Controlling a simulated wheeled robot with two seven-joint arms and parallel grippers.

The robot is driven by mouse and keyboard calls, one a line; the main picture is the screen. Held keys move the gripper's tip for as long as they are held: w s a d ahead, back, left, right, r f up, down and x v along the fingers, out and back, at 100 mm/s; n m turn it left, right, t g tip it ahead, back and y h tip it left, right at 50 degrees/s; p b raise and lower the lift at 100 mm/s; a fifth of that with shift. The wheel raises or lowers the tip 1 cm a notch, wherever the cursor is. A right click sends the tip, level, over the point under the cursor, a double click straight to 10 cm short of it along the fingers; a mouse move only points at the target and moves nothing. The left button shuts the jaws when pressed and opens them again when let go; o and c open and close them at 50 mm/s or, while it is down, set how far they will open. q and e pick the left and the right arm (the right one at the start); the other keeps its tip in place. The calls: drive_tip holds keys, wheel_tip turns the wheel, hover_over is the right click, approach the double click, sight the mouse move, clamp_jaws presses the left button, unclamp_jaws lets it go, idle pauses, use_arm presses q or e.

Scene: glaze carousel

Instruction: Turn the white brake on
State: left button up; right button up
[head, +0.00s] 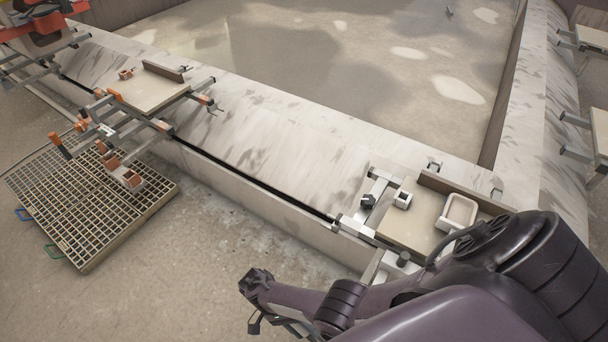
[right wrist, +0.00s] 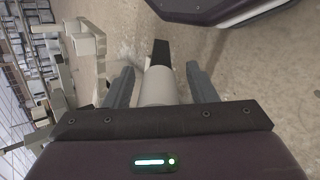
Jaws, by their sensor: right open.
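In the right wrist view, a white rounded bar with a black end (right wrist: 157,88) lies between the two grey fingers of my right gripper (right wrist: 157,73). It looks like the lever of the white brake. The fingers are open, with a visible gap on each side of the bar. In the head view, my right arm crosses the lower right and covers the near side of the white station (head: 405,228), so the brake is not clear there. A white bracket (head: 375,266) of that station shows just above my arm. My left gripper is not in view.
The white station's frame (right wrist: 92,50) stands close left of my right gripper. An orange-handled station (head: 150,90) is farther left, beside a floor grate (head: 70,190). A cream tray (head: 461,210) sits on the white station.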

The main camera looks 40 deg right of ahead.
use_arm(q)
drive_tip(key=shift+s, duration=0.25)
use_arm(e)
drive_tip(key=v, duration=0.7)
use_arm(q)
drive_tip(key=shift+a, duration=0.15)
use_arm(e)
drive_tip(key=shift+w+a+r, duration=0.1)
